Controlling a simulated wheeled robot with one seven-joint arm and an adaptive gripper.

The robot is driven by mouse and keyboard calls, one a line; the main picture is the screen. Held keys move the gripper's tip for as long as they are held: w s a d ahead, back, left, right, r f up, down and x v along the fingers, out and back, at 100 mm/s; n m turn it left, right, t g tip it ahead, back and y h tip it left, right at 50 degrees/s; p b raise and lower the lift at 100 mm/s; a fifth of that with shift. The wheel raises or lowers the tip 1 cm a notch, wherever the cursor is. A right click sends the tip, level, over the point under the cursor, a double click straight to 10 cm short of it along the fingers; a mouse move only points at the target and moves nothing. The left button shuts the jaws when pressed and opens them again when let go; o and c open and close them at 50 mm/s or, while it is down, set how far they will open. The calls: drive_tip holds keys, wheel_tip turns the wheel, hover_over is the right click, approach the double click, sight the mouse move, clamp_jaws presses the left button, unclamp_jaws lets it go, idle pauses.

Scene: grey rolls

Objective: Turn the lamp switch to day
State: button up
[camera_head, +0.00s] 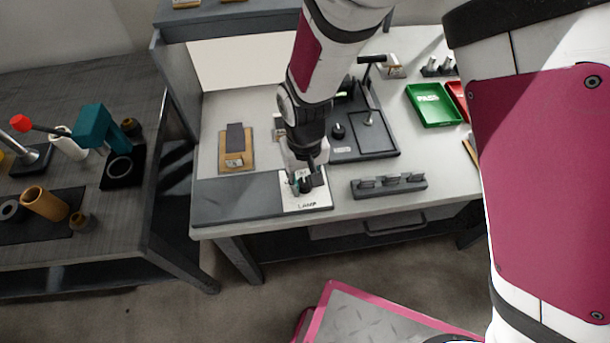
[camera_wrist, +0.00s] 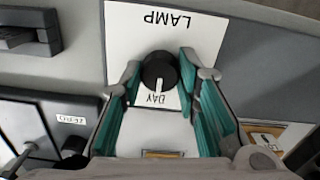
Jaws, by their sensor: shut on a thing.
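The lamp switch is a round black knob (camera_wrist: 160,70) on a white plate (camera_wrist: 120,35) marked LAMP. In the wrist view its white pointer line faces the DAY label (camera_wrist: 156,98). My gripper (camera_wrist: 160,66) is shut on the knob, with a teal finger pad on each side of it. In the head view the white plate (camera_head: 318,202) is at the front edge of the bench, and my gripper (camera_head: 304,182) is down over it, hiding most of the knob.
A dark board (camera_head: 235,200) lies left of the plate. Behind are a wooden plaque (camera_head: 236,160), a black tray (camera_head: 375,145) and a green tray (camera_head: 433,105). Another table (camera_head: 50,85) stands at the left.

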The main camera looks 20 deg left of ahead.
sight(305, 183)
drive_tip(key=o, duration=1.2)
wheel_tip(305, 183, up, 12)
